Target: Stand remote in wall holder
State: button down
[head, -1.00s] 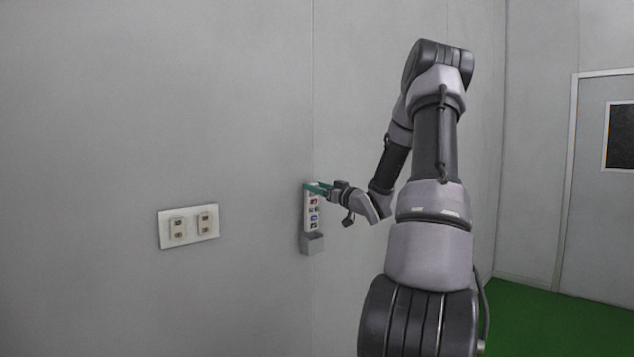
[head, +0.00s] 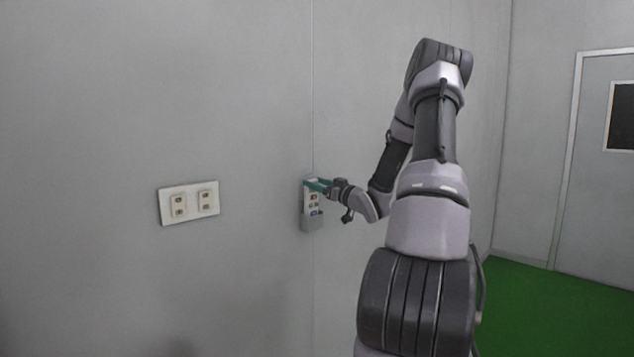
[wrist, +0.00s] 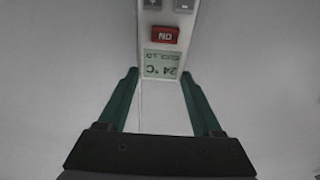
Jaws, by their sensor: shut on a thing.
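The remote (head: 312,201) is white with coloured buttons and stands upright against the wall. Its lower part is hidden inside the grey wall holder (head: 312,224). My gripper (head: 314,184) has teal fingers shut on the remote's upper end, above the holder. In the wrist view, the remote (wrist: 160,35) lies between the fingertips (wrist: 159,74), showing a red ON button and a display reading 24 °C. The holder is not visible in the wrist view.
A white wall plate with two outlets (head: 189,203) is on the wall left of the holder. A door (head: 598,170) and green floor (head: 540,310) are at the right. The wall around the holder is otherwise bare.

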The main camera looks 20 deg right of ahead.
grip_release()
jog(key=v, duration=1)
jog(key=shift+s, duration=0.35)
jog(key=shift+d, duration=0.15)
